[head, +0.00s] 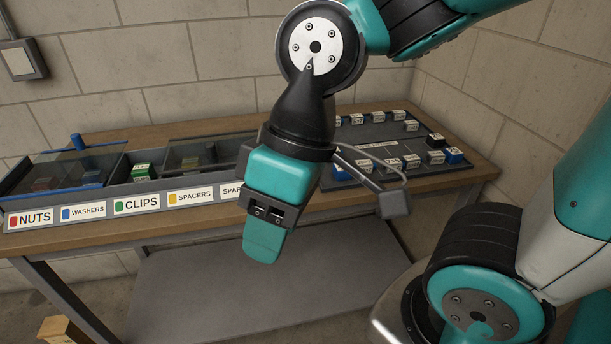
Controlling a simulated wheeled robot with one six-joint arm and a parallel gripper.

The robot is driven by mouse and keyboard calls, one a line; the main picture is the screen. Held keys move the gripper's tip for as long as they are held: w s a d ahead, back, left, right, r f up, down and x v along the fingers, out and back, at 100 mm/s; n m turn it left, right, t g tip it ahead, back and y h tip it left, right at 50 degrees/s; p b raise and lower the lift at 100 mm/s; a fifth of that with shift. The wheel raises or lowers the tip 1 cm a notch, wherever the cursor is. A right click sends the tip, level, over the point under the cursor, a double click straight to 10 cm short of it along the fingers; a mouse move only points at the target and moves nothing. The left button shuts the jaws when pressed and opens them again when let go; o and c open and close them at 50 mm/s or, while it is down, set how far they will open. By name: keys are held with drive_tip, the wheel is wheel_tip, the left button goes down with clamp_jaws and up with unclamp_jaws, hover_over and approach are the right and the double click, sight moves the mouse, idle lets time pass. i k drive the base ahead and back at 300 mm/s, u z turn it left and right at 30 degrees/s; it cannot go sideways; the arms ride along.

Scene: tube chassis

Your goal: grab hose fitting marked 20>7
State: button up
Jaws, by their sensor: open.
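Several small blocks with white labels, some with blue or dark bodies, stand on a dark board (385,142) at the right of the workbench. Among them are a block at the back right (410,126), a block in the front row (435,157) and a blue-bodied block at the right end (455,156). Their markings are too small to read, so I cannot tell which is the fitting marked 20>7. My gripper (263,243) hangs in front of the bench, left of the board and pointing down. It is open, with nothing seen in it. My arm hides the board's left part.
A row of bins labelled nuts (30,217), washers (83,211), clips (136,204) and spacers (190,197) lines the bench's left side, with clear lids over some. A lower shelf (200,300) is bare. A wooden box (62,331) stands at bottom left.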

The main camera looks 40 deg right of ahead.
sight(368, 165)
drive_tip(key=u, duration=0.35)
drive_tip(key=i, duration=0.6)
drive_tip(key=z, duration=1.75)
